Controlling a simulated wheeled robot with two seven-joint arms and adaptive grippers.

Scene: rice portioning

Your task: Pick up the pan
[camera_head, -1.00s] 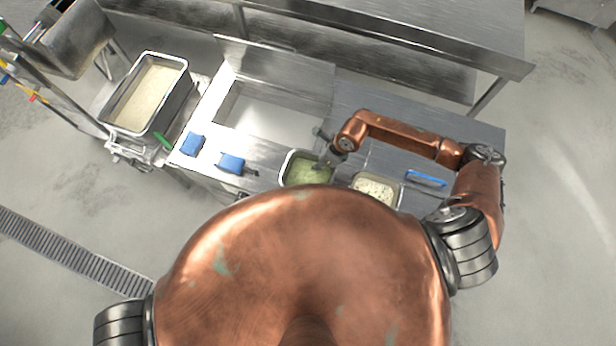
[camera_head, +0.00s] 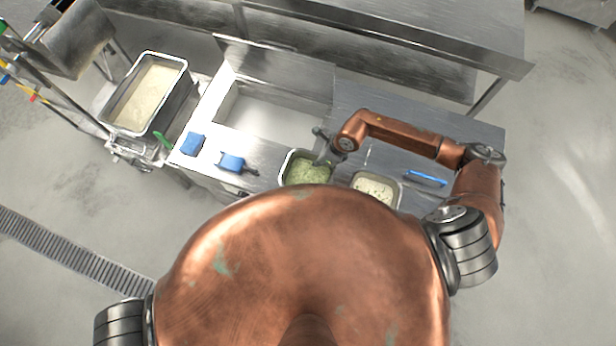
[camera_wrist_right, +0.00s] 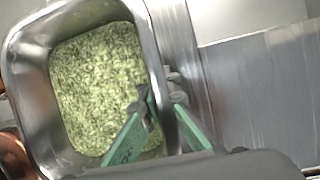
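The steel pan (camera_head: 284,177) of green-flecked rice stands at the front edge of the counter, partly hidden below by my body. Its rim (camera_wrist_right: 152,50) fills the left of the right wrist view. My right gripper (camera_wrist_right: 161,98) is at the pan's right-hand wall, with one green finger on the inside over the rice and the other outside the rim. The tips are close to the rim; whether they press on it I cannot tell. In the head view, my right gripper (camera_head: 328,152) is small at the pan's upper right corner. My left gripper is out of view.
A second pan (camera_head: 401,190) with pale rice stands to the right, with a blue item (camera_head: 426,178) beyond it. Two blue items (camera_head: 193,144) (camera_head: 232,162) lie to the left. A large rice container (camera_head: 184,88) stands at far left. An open basin (camera_head: 275,112) lies behind.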

